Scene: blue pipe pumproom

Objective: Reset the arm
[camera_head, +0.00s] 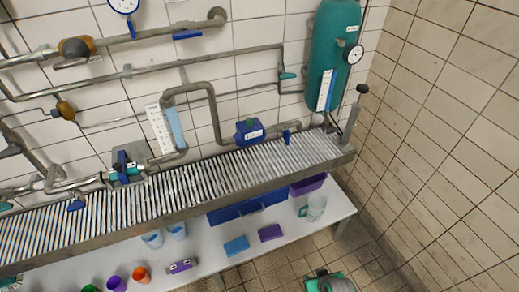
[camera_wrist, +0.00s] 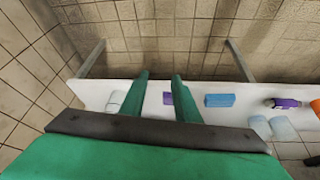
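My gripper (camera_wrist: 159,77) shows in the wrist view as two green fingers with a clear gap between them. It is open, and nothing shows between the fingertips. The fingers reach over the white lower shelf (camera_wrist: 150,84) and appear above it. A small green and grey part of my arm (camera_head: 330,284) shows at the bottom edge of the head view; the fingers cannot be made out there.
On the lower shelf are a clear jug (camera_head: 315,207), a purple block (camera_head: 270,232), a blue block (camera_head: 236,246), light blue cups (camera_head: 177,230) and an orange cup (camera_head: 140,274). A slatted metal bench (camera_head: 190,188) stands above, under wall pipes. Tiled floor (camera_head: 375,265) at right is clear.

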